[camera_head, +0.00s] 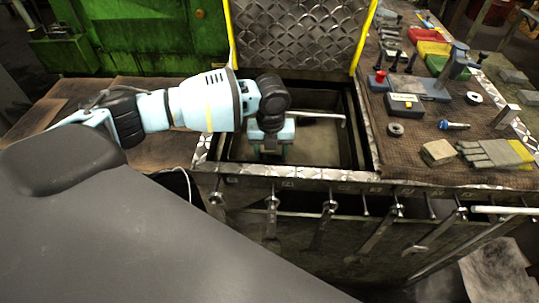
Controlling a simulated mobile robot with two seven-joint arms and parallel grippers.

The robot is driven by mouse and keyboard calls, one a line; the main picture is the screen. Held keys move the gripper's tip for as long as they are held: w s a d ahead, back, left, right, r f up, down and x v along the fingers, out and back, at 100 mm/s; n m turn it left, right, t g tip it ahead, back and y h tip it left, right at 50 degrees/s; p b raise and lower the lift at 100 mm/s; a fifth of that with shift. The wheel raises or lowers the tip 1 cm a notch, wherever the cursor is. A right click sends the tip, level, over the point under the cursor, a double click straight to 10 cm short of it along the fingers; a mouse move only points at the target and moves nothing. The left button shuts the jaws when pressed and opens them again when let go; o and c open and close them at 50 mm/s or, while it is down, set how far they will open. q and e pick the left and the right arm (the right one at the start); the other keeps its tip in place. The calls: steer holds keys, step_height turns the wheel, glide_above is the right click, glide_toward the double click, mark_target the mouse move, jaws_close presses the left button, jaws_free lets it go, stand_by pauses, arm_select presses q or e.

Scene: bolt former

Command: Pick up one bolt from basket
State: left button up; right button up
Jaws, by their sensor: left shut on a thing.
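My left gripper (270,150) points down into the open metal basket (371,165), a dark bin with worn patterned edges. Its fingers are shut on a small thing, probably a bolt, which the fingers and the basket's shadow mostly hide. A thin grey rod with a bent end (322,114) shows just right of the gripper, over the basket; I cannot tell whether it touches the gripper. The basket's floor looks pale and mostly bare. No loose bolts can be made out in it. My right gripper is not in view.
A diamond-plate panel (295,35) with yellow edges stands behind the basket. Wrenches (272,215) hang along the front.

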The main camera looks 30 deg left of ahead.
mark_target(271, 155)
arm_select(q)
steer(key=shift+r, duration=0.1)
step_height(271, 155, up, 10)
stand_by(0.4)
